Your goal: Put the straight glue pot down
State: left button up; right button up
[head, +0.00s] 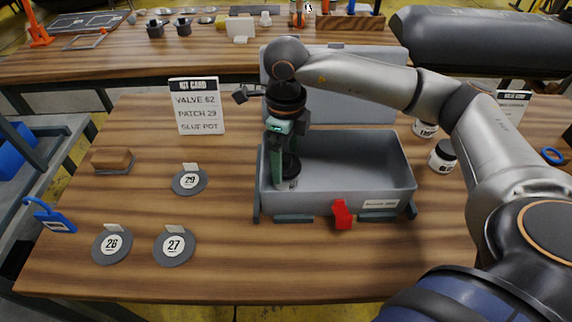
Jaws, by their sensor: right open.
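A glue pot (293,181) with a dark lid and a pale label stands at the left end of the open grey case (340,201), partly hidden by my gripper. My right gripper (284,178) reaches down into that end of the case, its fingers open around or beside the pot; the exact gap is too small to tell. Two similar pots, one nearer (443,158) and one farther (424,129), stand on the table right of the case. A kit card (197,106) reads valve 62, patch 29, glue pot. My left gripper is not in view.
Grey round patches marked 29 (189,182), 26 (112,245) and 27 (174,246) lie left of the case. A brown block (112,160) lies farther left. A red latch (342,214) hangs on the case front. The rest of the case floor looks clear.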

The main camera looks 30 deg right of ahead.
notch_tip(320, 180, up, 8)
jog(key=shift+r, duration=0.15)
